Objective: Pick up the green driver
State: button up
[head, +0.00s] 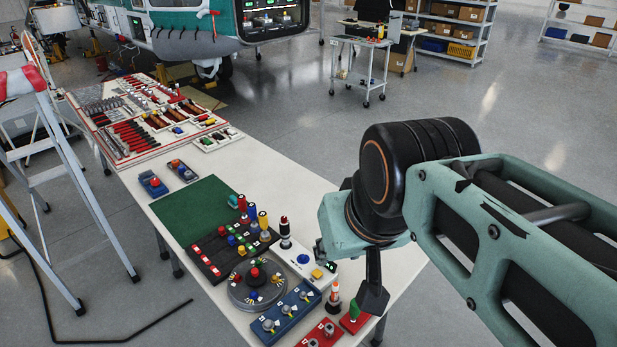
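A green driver handle (354,311) stands upright on a small red block near the front right edge of the white table. Its lower part is hard to make out. My gripper (347,282) points down over the table's right edge, above and close beside the green handle. One dark finger hangs just right of the handle. The other seems to show farther left, with a gap between them, so the gripper looks open and empty.
Close by are an orange-and-white driver (333,300), a white box with a yellow button (304,262), a blue switch block (285,314), a red block (321,334) and a round turntable (257,284). A black rack (226,249) and green mat (195,210) lie left. A ladder (55,150) stands left.

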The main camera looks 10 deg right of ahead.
aim_at(353, 311)
jog(key=i+l, duration=0.1)
jog(key=l, duration=1.5)
jog(key=i+j, duration=0.05)
